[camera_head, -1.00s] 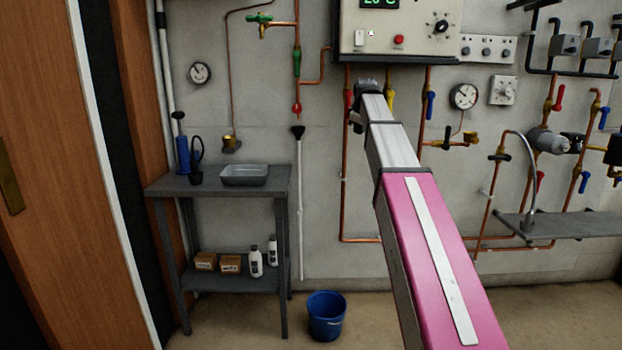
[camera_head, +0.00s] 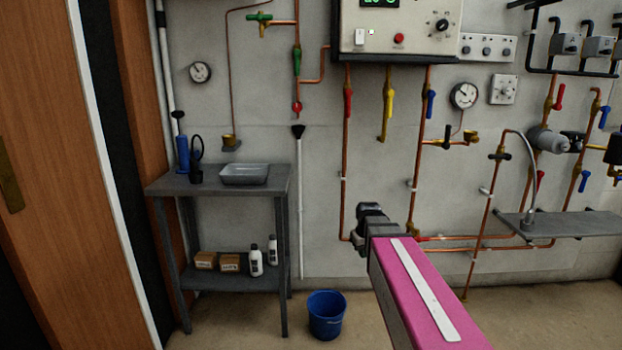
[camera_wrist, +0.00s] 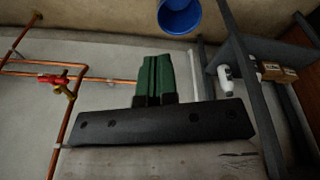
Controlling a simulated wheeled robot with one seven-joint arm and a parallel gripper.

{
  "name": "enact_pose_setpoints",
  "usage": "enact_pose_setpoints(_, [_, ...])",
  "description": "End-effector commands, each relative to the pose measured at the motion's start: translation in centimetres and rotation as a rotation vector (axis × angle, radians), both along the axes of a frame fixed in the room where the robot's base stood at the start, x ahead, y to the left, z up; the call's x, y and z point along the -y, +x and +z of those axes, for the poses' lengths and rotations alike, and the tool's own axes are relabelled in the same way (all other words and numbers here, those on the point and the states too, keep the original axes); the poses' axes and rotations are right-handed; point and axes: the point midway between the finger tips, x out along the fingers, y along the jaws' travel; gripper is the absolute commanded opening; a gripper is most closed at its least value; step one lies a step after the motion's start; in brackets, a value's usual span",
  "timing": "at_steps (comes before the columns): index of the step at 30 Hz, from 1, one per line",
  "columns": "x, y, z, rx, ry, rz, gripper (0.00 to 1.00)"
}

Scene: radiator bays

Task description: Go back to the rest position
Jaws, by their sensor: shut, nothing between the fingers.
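My gripper shows in the wrist view as two green fingers (camera_wrist: 154,80) side by side on a dark bar, shut with nothing between them. In the head view my pink arm reaches in from the lower right, and its dark end (camera_head: 370,225) stands in front of the wall, below the boiler panel and right of the grey table.
A grey table (camera_head: 168,184) with a tray (camera_head: 245,180) stands at the left. A blue bucket (camera_head: 326,322) sits on the floor. Copper pipes with a red valve (camera_head: 348,103) and a yellow valve (camera_head: 388,104) hang below the boiler panel (camera_head: 365,42). A grey shelf (camera_head: 580,226) is at right.

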Motion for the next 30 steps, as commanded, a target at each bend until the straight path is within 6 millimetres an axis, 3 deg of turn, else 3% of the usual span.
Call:
enact_pose_setpoints(1, [0.0, -2.2, -1.7, -0.023, 0.005, -0.032, 0.00])
enact_pose_setpoints(6, [0.1, -7.5, -6.2, -0.083, 0.020, -0.145, 0.00])
enact_pose_setpoints(12, [0.2, -12.5, -9.9, -0.140, 0.028, -0.255, 0.00])
enact_pose_setpoints(18, [0.2, -14.5, -11.3, -0.162, 0.030, -0.305, 0.00])
enact_pose_setpoints(30, [0.2, -14.5, -11.4, -0.164, 0.030, -0.308, 0.00])
